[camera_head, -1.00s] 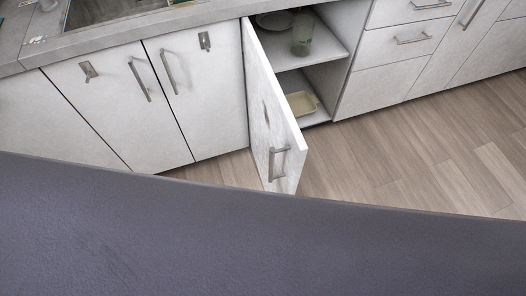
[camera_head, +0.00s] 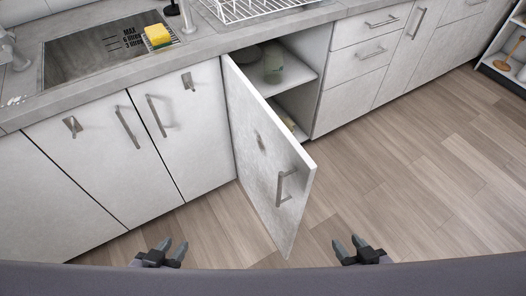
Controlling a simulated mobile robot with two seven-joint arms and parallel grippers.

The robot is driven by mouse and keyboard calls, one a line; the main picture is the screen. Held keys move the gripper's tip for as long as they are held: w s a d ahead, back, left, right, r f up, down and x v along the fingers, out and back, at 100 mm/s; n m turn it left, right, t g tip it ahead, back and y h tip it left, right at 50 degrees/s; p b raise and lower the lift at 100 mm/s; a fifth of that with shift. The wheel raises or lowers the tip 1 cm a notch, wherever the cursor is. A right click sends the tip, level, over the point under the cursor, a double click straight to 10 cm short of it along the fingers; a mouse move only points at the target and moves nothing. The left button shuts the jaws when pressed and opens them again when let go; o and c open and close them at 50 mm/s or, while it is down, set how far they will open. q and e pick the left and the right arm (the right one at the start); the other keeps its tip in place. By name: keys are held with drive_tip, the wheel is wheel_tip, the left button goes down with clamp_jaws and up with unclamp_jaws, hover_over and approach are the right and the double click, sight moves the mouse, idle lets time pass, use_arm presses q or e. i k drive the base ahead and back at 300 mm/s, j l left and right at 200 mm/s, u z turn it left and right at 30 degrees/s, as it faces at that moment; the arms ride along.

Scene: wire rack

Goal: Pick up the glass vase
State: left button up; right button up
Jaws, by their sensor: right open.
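A greenish, see-through glass vase (camera_head: 273,66) stands upright on the upper shelf inside the open cabinet, partly shaded, well beyond both grippers. The cabinet door (camera_head: 262,150) is swung out towards me and stands to the left of the opening. My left gripper (camera_head: 172,248) is open and empty over the floor at the bottom left. My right gripper (camera_head: 348,244) is open and empty over the floor, to the right of the door's lower edge.
A pale yellowish dish (camera_head: 284,117) on the lower shelf is mostly hidden by the door. Floor at right is clear.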

sight(274, 66)
drive_tip(key=u, duration=2.75)
drive_tip(key=k+l+u, duration=0.1)
drive_tip(key=u, duration=0.35)
drive_tip(key=k+u, duration=0.25)
drive_tip(key=u, duration=0.2)
drive_tip(key=k+u, duration=0.5)
drive_tip(key=k, duration=0.25)
drive_tip(key=k+u, duration=1.4)
drive_tip(key=i+l, duration=0.05)
